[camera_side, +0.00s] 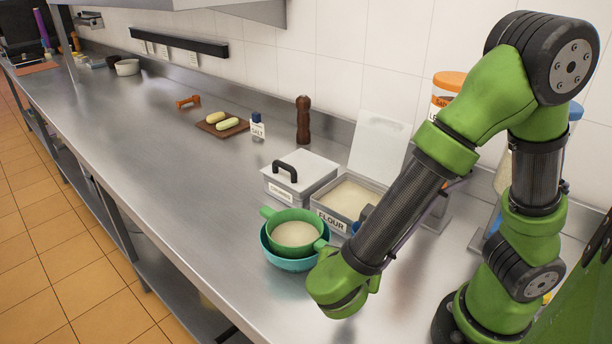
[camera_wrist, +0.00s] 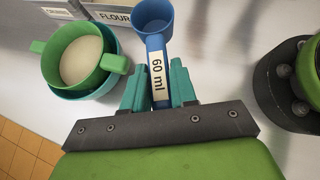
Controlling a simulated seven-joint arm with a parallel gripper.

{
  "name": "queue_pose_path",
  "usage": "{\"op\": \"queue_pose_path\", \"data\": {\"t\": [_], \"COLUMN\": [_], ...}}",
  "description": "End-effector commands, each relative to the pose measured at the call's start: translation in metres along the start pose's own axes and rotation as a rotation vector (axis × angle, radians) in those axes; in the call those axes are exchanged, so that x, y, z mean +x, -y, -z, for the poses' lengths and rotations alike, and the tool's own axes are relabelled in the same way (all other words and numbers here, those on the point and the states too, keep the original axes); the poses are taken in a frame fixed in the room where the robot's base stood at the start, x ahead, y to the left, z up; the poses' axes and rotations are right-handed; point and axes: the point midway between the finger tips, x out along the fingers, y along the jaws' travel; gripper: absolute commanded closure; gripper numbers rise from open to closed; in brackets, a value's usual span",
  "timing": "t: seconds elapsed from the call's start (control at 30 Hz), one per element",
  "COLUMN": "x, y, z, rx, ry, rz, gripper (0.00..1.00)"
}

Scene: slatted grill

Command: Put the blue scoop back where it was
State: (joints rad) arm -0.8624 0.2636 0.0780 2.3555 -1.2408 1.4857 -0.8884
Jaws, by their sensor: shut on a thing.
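The blue scoop (camera_wrist: 154,38) has a round cup and a straight handle with a "60 ml" label. My gripper (camera_wrist: 158,88) is shut on its handle, one teal finger on each side, with the cup pointing away from the wrist. The cup looks empty in the wrist view. In the side view the scoop (camera_side: 366,212) is mostly hidden behind my arm, near the right front of the open flour bin (camera_side: 331,222). The bin holds pale flour, and its label also shows in the wrist view (camera_wrist: 115,17).
A green two-handled pot (camera_side: 294,250) with flour in it sits inside a teal bowl (camera_side: 284,263), left of my gripper. A closed white bin (camera_side: 299,178) stands left of the flour bin. A salt shaker (camera_side: 257,128) and pepper mill (camera_side: 303,120) stand behind. The counter's left middle is clear.

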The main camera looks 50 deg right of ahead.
Motion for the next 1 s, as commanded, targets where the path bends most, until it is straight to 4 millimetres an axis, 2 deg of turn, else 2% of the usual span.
{"op": "queue_pose_path", "data": {"t": [0.3,0.7,1.0], "x": [0.029,0.057,0.059], "y": [0.001,0.0,-0.001], "z": [0.037,0.072,0.076], "rx": [-0.004,-0.002,0.002], "ry": [0.005,0.004,0.002], "rz": [0.002,0.0,-0.002], "gripper": [1.0,1.0,1.0]}}
